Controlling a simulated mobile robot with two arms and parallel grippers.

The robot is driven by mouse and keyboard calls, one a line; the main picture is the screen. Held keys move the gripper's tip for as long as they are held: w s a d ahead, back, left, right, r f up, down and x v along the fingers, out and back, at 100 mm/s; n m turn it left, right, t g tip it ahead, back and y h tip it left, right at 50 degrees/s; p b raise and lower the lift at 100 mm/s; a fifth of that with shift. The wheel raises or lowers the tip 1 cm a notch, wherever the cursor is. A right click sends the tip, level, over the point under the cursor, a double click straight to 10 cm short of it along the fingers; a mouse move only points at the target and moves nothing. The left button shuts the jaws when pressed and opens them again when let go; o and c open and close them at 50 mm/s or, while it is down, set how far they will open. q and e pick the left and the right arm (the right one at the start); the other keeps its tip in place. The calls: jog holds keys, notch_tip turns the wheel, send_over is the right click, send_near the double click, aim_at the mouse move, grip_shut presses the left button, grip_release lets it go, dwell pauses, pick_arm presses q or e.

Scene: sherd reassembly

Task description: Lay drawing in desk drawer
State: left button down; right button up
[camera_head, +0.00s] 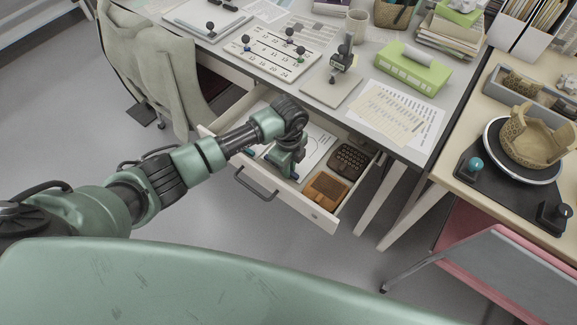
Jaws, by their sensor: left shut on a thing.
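The desk drawer (315,212) stands pulled open below the desk's front edge, its handle facing me. The drawing (318,143), a pale sheet with faint dark marks, shows inside the drawer behind my left gripper. My left gripper (287,172) reaches down into the drawer from the left and is shut on the drawing. The gripper and wrist hide the sheet's near left part and the grasped edge. I cannot tell whether the sheet lies flat on the drawer floor. My right gripper is not in view.
In the drawer's right part lie a brown box (326,188) and a dark keyed object (350,160). A chair (150,65) stands left; a bench (455,165) with sherds stands right.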

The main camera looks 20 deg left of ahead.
pick_arm(q)
jog(key=c, duration=0.9)
grip_release()
jog(key=shift+o, duration=0.2)
jog(key=shift+r+p, duration=3.25)
jog(key=shift+r, duration=0.25)
